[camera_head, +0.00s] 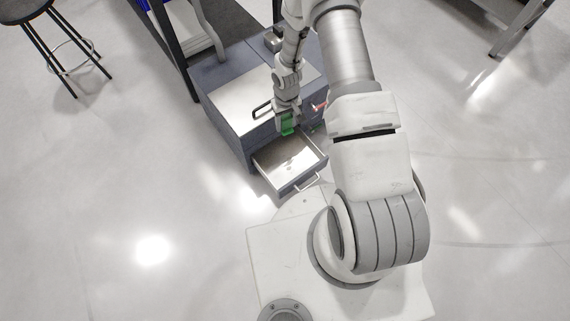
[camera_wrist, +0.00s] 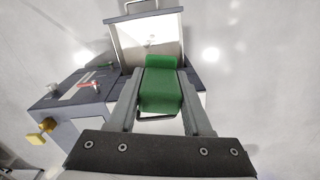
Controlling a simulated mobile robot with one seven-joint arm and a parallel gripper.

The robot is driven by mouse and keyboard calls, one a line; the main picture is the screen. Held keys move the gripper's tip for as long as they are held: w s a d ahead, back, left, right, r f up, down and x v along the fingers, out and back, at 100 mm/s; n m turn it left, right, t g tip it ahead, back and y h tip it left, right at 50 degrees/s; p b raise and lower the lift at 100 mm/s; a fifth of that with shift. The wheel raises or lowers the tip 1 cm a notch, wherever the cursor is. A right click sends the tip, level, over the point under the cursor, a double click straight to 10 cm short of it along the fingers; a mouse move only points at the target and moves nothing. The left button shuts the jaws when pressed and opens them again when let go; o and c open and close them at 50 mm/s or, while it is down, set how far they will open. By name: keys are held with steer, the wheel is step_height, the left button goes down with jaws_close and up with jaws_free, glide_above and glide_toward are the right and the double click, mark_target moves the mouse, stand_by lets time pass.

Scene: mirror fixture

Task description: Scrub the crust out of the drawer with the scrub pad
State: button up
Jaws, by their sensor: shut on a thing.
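A green scrub pad (camera_head: 288,123) is held between the fingers of my gripper (camera_head: 287,117), above the back part of an open drawer. In the wrist view the green pad (camera_wrist: 160,88) sits between the two fingers. The drawer (camera_head: 291,163) is pulled out of a grey cabinet and has a pale metal floor and a bar handle on its front. The drawer also shows in the wrist view (camera_wrist: 150,38), beyond the pad. A small dark speck shows on the drawer floor in the head view; I cannot tell whether it is crust. The pad hides part of the drawer.
The grey cabinet (camera_head: 222,70) has a light top panel with a dark handle. A red-handled item (camera_wrist: 88,86) lies on the cabinet, and a yellow knob (camera_wrist: 40,132) sticks out from its side. A stool (camera_head: 50,40) stands at the upper left. The floor left of the cabinet is clear.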

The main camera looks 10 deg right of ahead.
step_height(320, 180, down, 33)
steer(key=w+n+b, duration=0.3)
steer(key=b, duration=1.5)
glide_above(285, 170)
steer(key=shift+f, duration=3.45)
steer(key=shift+f, duration=1)
